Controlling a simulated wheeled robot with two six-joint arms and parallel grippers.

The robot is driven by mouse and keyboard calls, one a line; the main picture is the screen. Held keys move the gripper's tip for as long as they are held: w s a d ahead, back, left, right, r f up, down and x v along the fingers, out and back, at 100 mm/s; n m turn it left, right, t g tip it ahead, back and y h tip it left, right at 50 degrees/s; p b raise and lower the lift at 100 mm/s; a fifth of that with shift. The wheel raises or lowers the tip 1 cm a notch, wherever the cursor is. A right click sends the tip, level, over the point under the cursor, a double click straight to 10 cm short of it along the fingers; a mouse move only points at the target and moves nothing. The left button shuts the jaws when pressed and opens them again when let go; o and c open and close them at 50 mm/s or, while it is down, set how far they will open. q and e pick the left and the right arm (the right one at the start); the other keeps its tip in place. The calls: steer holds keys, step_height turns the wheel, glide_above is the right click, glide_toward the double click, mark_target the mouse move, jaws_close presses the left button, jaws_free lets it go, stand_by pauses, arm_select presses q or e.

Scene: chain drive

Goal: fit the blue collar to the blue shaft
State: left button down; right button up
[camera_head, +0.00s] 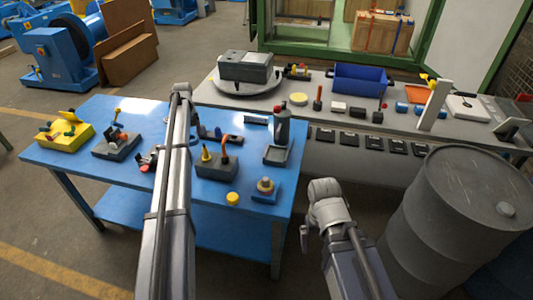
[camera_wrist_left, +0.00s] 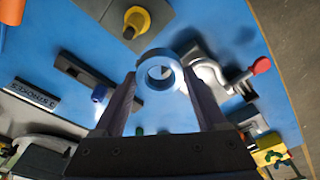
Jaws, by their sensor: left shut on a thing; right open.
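The blue collar (camera_wrist_left: 143,73) is a light blue ring in the left wrist view, between my left fingertips. My left gripper (camera_wrist_left: 159,78) is shut on it. The hole faces the camera, and blue table shows beyond it. A small blue peg (camera_wrist_left: 99,92), likely the blue shaft, stands on a dark bar (camera_wrist_left: 72,66) left of the collar and apart from it.
On the blue table (camera_head: 130,180), a grey block (camera_head: 217,167) carries yellow and orange parts. A yellow stand (camera_head: 65,135) is at the left. A red-knobbed clamp (camera_wrist_left: 215,75) lies right of the collar. A grey bench is behind; a dark drum (camera_head: 460,210) stands at the right.

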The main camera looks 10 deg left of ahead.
arm_select(q)
steer(key=shift+r, duration=0.75)
arm_select(e)
steer(key=shift+r, duration=0.7)
